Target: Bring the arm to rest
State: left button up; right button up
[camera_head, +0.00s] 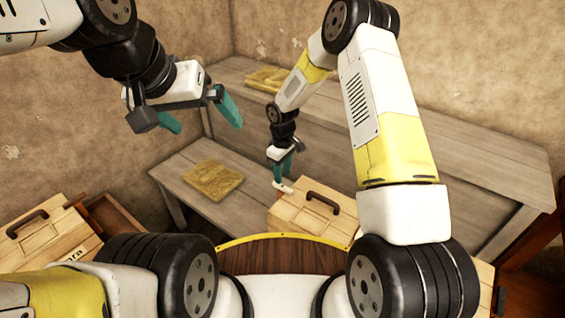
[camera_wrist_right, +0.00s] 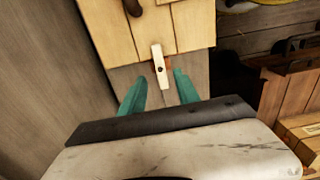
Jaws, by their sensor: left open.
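My left gripper (camera_head: 209,127) is raised at the upper left, its teal fingers spread and empty. My right gripper (camera_head: 283,177) is low beside the left edge of a wooden box with a dark handle (camera_head: 318,212). In the right wrist view its teal fingers (camera_wrist_right: 160,88) are apart. A small pale bar with a dark dot (camera_wrist_right: 160,66) lies ahead of and between the fingertips, at the edge of the box (camera_wrist_right: 190,25). I cannot tell whether a finger touches the bar.
A low grey bench (camera_head: 165,172) holds a yellowish slab (camera_head: 213,180). A higher grey shelf (camera_head: 450,155) along the back wall holds another slab (camera_head: 268,79). A second handled wooden box (camera_head: 45,240) stands at the left.

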jog(key=shift+r, duration=1.25)
jog(key=s+d+r+m+t, duration=0.1)
jog(key=s+d+r+m, duration=0.2)
jog(key=r, duration=0.8)
jog(key=s+d+r+m+t, duration=0.1)
jog(key=s+d+r, duration=0.3)
jog(key=r, duration=0.8)
jog(key=s+d+r+m+t+y, duration=0.1)
jog(key=s+d+r+m+t, duration=0.1)
jog(key=s+r, duration=0.4)
jog(key=s+d+r+m+t+y, duration=0.1)
jog(key=s+d+r+m, duration=0.3)
jog(key=s, duration=1)
notch_tip(320, 180, up, 2)
jog(key=shift+d+r+t, duration=0.2)
jog(key=shift+d+t, duration=0.4)
